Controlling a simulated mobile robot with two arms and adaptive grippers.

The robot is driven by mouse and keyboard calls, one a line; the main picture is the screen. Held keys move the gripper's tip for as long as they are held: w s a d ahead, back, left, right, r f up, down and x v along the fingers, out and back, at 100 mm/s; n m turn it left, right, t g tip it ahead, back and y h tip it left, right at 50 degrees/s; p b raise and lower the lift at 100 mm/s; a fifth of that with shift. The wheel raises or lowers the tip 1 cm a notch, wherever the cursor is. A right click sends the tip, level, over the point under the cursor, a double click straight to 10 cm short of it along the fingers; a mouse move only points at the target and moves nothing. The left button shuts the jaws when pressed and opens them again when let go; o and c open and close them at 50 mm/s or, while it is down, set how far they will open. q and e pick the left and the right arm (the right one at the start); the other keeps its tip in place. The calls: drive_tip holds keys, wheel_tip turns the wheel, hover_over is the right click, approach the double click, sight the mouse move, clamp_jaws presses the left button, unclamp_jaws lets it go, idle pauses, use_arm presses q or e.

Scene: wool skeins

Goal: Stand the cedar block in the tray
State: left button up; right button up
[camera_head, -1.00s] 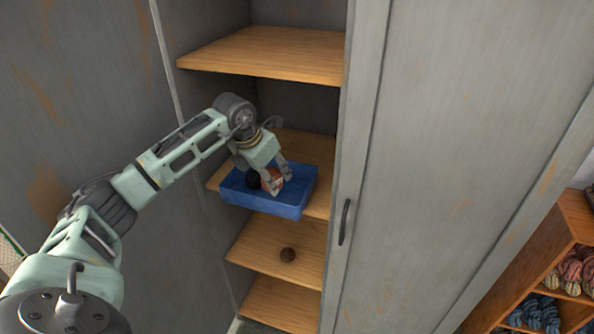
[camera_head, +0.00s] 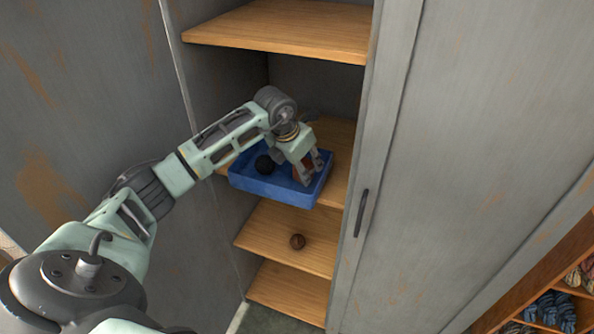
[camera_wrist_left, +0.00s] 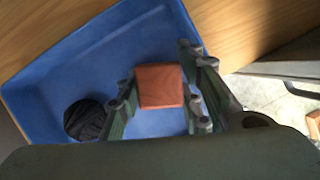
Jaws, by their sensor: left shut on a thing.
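The cedar block (camera_head: 298,174) is a reddish-brown block, mostly hidden behind the fingers in the head view. In the left wrist view the cedar block (camera_wrist_left: 160,86) shows plainly between the fingers. My left gripper (camera_head: 311,177) is shut on it, over the right part of the blue tray (camera_head: 262,190). The tray (camera_wrist_left: 75,68) stands on a wooden shelf in the cabinet. The block is within the tray's outline; I cannot tell whether it touches the floor. My right gripper is not in view.
A dark ball (camera_head: 264,164) lies in the tray, left of the block; it shows in the wrist view too (camera_wrist_left: 85,120). The cabinet's grey door (camera_head: 450,150) stands close on the right.

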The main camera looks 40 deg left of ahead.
use_arm(q)
drive_tip(key=shift+w+a+f, duration=0.15)
drive_tip(key=shift+a+f, duration=0.4)
drive_tip(key=shift+f, duration=0.2)
drive_tip(key=shift+d, duration=0.35)
drive_tip(key=o, duration=0.7)
drive_tip(key=shift+d, duration=0.1)
drive_tip(key=shift+o, duration=2.1)
drive_tip(key=shift+a+f, duration=0.1)
drive_tip(key=shift+a, duration=0.15)
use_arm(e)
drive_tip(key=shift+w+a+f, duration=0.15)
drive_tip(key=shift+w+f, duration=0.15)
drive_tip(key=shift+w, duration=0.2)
use_arm(q)
drive_tip(key=shift+d+r, duration=0.1)
drive_tip(key=shift+r, duration=0.1)
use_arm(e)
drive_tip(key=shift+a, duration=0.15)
